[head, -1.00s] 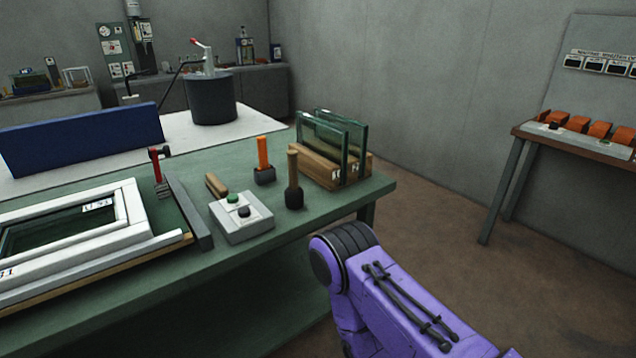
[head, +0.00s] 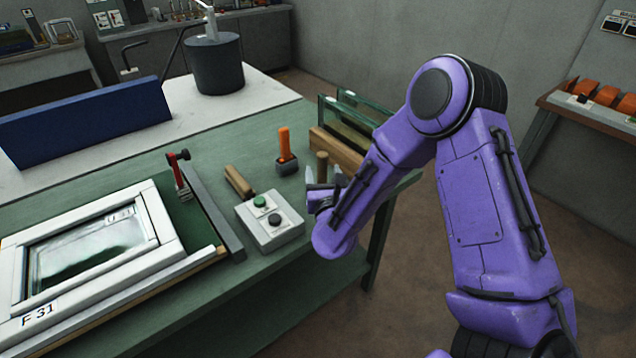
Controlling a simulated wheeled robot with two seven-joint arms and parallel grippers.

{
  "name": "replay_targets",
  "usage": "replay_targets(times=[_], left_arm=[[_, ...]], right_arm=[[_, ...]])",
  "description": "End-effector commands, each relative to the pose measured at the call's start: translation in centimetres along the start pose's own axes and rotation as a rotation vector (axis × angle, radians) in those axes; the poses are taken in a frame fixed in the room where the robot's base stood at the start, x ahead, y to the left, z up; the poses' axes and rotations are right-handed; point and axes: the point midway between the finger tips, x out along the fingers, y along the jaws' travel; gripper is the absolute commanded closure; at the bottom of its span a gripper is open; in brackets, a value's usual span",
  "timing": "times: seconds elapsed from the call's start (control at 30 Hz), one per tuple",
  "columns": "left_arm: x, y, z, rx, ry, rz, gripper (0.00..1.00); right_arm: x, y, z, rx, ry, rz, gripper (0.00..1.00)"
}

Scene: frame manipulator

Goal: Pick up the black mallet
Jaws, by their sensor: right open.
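The black mallet (head: 322,163) stands upright on the green table near its front right edge. My left gripper is not in view.
An orange-handled mallet (head: 286,155) stands just left. A control box (head: 270,228) with green and black buttons and a wooden-handled tool (head: 239,181) lie nearby. Glass panes in a wooden rack (head: 345,152) stand behind. A white window frame (head: 165,225) lies at the left.

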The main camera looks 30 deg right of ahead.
Motion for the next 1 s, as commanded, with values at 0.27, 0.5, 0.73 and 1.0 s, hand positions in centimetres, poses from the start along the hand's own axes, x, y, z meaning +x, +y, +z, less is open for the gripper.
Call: replay_targets(times=[0.27,0.5,0.73,1.0], left_arm=[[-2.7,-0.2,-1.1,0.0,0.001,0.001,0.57],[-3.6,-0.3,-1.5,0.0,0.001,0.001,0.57],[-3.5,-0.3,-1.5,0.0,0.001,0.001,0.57],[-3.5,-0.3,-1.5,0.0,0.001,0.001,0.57]], right_arm=[[3.9,-0.2,1.2,-0.007,0.002,0.001,0.37],[7.0,0.0,0.8,-0.006,0.004,0.004,0.37],[7.0,0.0,0.6,-0.006,0.004,0.004,0.5],[7.0,0.0,0.7,-0.005,0.002,0.004,0.93]])
